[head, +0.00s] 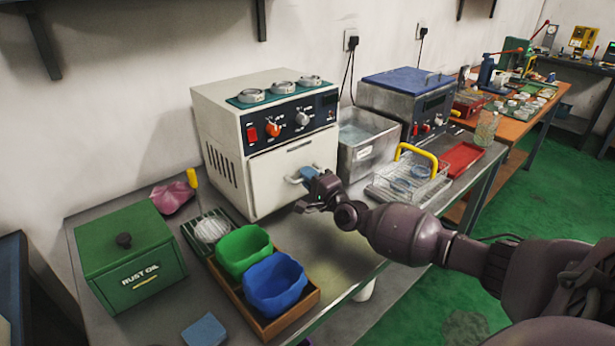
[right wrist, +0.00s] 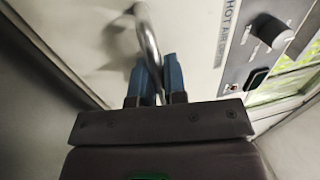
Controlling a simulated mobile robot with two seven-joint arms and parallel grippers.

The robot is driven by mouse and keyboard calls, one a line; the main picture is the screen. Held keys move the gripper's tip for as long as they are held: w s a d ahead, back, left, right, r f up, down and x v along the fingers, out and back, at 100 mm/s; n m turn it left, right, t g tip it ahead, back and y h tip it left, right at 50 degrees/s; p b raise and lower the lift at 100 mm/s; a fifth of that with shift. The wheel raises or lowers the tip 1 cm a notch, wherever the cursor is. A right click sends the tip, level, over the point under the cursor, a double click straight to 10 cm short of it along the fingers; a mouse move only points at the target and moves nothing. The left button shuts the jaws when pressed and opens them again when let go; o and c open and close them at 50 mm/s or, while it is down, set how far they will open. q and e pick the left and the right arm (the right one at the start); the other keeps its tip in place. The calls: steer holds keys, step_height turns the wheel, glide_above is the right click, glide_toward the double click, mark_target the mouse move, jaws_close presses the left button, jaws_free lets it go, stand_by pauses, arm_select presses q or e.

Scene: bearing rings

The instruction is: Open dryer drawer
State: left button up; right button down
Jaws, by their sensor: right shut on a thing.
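The dryer (head: 225,130) is a cream box on the bench, with a dark control panel and a closed-looking drawer front (head: 288,172) below it. A metal bar handle (head: 294,180) sticks out from the drawer front; it also shows in the right wrist view (right wrist: 147,42). My right gripper (head: 310,174) is at the drawer front, its blue fingers (right wrist: 154,82) shut on the handle. The fingers hide part of the handle in the head view. My left gripper is in neither view.
Green and blue bowls (head: 275,284) stand in a wooden tray in front of the dryer. A green rust oil box (head: 128,255) is at left. A steel bath (head: 362,145) and a wire basket (head: 412,180) are at right. Some bare bench lies before the dryer.

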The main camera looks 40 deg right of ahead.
steer(key=s+d+p, duration=0.1)
steer(key=s+p, duration=0.4)
steer(key=s, duration=1.4)
steer(key=shift+s+d, duration=0.15)
steer(key=shift+d, duration=0.1)
steer(key=c, duration=1.2)
jaws_free()
steer(key=s, duration=0.3)
steer(key=s+f, duration=0.1)
steer(key=s, duration=0.3)
steer(key=s+d+f, duration=0.1)
steer(key=s, duration=0.2)
steer(key=shift+s, duration=0.3)
steer(key=shift+a, duration=0.1)
